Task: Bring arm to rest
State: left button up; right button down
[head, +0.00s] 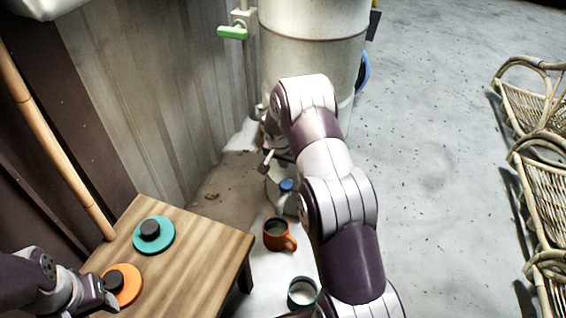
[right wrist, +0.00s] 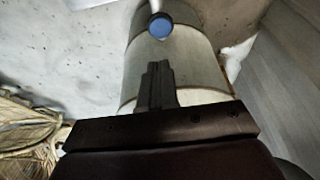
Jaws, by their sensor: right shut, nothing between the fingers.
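My right arm reaches forward over the floor in the head view. My left gripper (head: 105,290) is low at the left, over or beside the orange disc (head: 122,284) on the wooden table. Its fingers are too small and partly hidden to tell whether they are open.
The wooden table (head: 190,270) also bears a teal disc (head: 165,238) with a black knob. An orange mug (head: 279,235) and a teal mug (head: 302,292) stand right of it. A green-handled valve (head: 232,33) is by the wall. Wicker baskets (head: 540,160) line the right; floor between is clear.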

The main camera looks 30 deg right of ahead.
jog(key=shift+w+d, duration=0.15)
jog(key=shift+w, duration=0.05)
jog(key=shift+s, duration=0.1)
jog(key=s+a+r+n+g+y+p, duration=0.1)
jog(key=s+a+r+n, duration=0.3)
jog(key=s, duration=0.5)
jog(key=s+a+r+n+y+p, duration=0.1)
jog(key=s+a+r+n, duration=0.1)
jog(key=s+a+r, duration=0.55)
jog(key=s+a+r+n+g+y+p, duration=0.1)
jog(key=s+a+r+n, duration=0.25)
jog(key=s, duration=0.65)
notch_tip(320, 180, up, 40)
jog(key=a+t+p, duration=0.1)
jog(key=p, duration=3.7)
jog(key=shift+a, duration=0.25)
jog(key=shift+w+d+f+n, duration=0.1)
jog(key=shift+w+n, duration=0.1)
jog(key=shift+n, duration=0.05)
